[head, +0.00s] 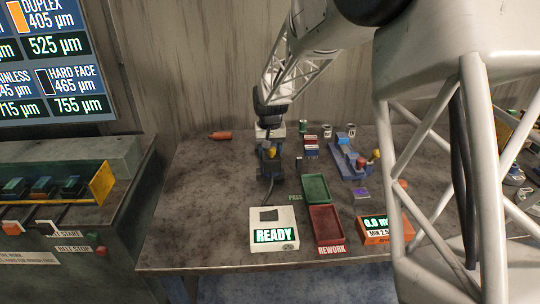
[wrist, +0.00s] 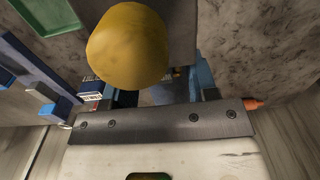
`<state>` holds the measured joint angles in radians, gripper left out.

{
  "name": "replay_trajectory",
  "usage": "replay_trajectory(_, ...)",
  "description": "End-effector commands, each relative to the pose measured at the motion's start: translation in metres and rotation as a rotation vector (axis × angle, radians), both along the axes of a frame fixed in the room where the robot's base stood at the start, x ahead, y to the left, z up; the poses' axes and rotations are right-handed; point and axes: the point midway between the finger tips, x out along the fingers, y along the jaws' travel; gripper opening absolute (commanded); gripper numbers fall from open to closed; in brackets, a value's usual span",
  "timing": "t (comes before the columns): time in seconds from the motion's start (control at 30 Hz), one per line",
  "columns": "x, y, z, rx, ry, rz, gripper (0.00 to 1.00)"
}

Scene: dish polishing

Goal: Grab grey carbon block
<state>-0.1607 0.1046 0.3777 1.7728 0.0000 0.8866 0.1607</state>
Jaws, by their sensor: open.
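My gripper (head: 270,168) points down over the back middle of the table, with its blue fingers below a white hand. In the wrist view my gripper (wrist: 160,92) shows blue fingers apart, beyond a grey bolted plate. A rounded yellow piece (wrist: 128,45) looms close to the wrist camera and hides part of the space by the fingers. It also shows at the gripper in the head view (head: 271,152). A small dark grey upright piece (head: 299,164) stands just right of the gripper. I cannot tell whether it is the carbon block.
A green PASS tray (head: 316,188) and a red REWORK tray (head: 326,225) lie front right. A white READY box (head: 273,229) stands before the gripper. A blue fixture (head: 347,163) stands right. An orange bottle (head: 220,135) lies back left.

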Motion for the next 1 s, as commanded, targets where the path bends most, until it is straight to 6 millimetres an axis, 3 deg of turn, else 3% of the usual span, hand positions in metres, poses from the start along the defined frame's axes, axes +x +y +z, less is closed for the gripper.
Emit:
replay_trajectory(0.23, 0.0001, 0.0000, 0.0001, 0.000, 0.000, 0.000, 0.50)
replay_trajectory(0.57, 0.0000, 0.0000, 0.0001, 0.000, 0.000, 0.000, 0.00)
replay_trajectory(1.0, 0.0005, 0.0001, 0.0091, 0.000, -0.001, 0.000, 0.00)
